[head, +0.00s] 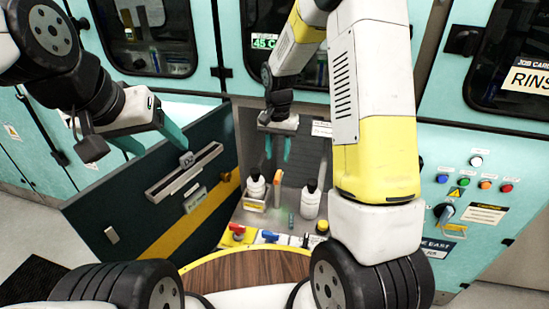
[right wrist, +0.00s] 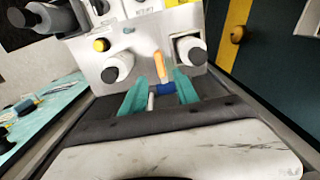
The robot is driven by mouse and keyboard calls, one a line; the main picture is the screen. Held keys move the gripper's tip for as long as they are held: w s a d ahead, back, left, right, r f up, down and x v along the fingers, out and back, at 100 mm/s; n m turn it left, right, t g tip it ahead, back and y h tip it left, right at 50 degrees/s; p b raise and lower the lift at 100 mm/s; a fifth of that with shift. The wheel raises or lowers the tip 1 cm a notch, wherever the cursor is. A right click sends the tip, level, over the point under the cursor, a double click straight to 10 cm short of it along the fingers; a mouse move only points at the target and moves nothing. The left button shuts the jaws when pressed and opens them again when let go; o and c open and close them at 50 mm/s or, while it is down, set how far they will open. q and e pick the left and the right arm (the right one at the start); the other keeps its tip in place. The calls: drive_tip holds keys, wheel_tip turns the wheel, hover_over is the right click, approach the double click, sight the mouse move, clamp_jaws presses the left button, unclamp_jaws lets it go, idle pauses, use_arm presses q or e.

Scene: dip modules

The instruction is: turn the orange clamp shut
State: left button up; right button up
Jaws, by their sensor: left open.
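The orange clamp (head: 277,190) is a small upright orange piece between two white bottles in the open bay. In the right wrist view the orange clamp (right wrist: 160,66) shows just beyond the fingertips, with a blue part (right wrist: 165,89) at its near end. My right gripper (head: 278,149) is above the clamp, its teal fingers pointing down, apart and empty. The fingers of the right gripper (right wrist: 159,90) flank the blue part in the wrist view; I cannot tell how far above it they are. My left gripper (head: 152,142) is open and empty beside the dark open door.
White bottles with black caps stand left (head: 257,189) and right (head: 310,204) of the clamp. A red handle (head: 237,229) and a blue handle (head: 270,236) are at the bay's front. The dark door (head: 130,205) bounds the left. A round wooden top (head: 250,268) is in front.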

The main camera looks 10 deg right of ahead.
sight(278, 174)
wheel_tip(278, 174, down, 8)
drive_tip(key=shift+r, duration=0.15)
idle(0.3)
clamp_jaws()
